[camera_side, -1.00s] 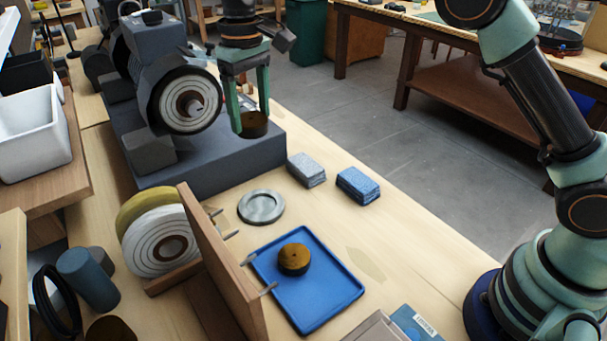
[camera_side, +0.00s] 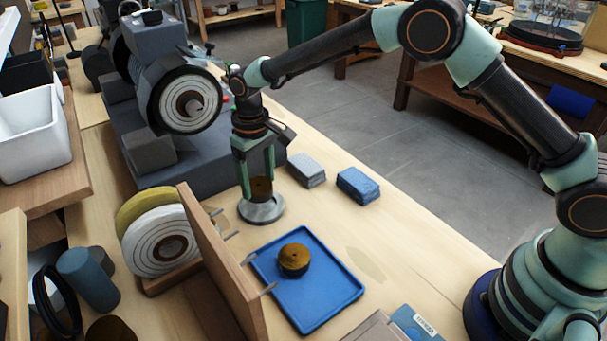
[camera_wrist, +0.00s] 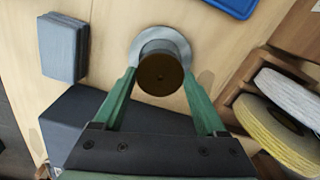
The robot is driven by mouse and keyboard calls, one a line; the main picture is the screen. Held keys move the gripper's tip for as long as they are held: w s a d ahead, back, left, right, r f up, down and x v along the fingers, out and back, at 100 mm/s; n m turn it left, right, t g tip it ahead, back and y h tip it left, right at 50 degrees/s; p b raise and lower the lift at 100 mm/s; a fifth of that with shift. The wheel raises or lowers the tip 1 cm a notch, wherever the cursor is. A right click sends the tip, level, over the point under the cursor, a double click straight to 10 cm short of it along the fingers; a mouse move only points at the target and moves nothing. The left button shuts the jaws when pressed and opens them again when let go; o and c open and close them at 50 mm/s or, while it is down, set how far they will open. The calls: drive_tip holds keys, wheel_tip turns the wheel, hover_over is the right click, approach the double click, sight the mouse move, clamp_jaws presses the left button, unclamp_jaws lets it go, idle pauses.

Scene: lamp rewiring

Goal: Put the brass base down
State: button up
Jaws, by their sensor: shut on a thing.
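My gripper (camera_side: 259,192) points straight down, shut on a dark brass base (camera_side: 261,186), a short round piece, with one green finger on each side. The base is upright, low over a round grey metal dish (camera_side: 262,215) on the bench. In the wrist view the brass base (camera_wrist: 161,76) shows between the fingers and hides part of the dish (camera_wrist: 140,42). I cannot tell whether the base touches the dish. A second, similar brass piece (camera_side: 294,258) stands on a blue tray (camera_side: 325,306).
A grey and a blue pad (camera_side: 358,186) lie right of the dish. The grey machine with a round wheel (camera_side: 184,96) stands close behind my gripper. A wooden rack with pegs (camera_side: 222,270) and polishing wheels (camera_side: 158,243) is at front left.

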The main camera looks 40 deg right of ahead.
sight(259, 185)
drive_tip(key=shift+f, duration=1.8)
drive_tip(key=o, duration=1.3)
drive_tip(key=shift+f, duration=0.15)
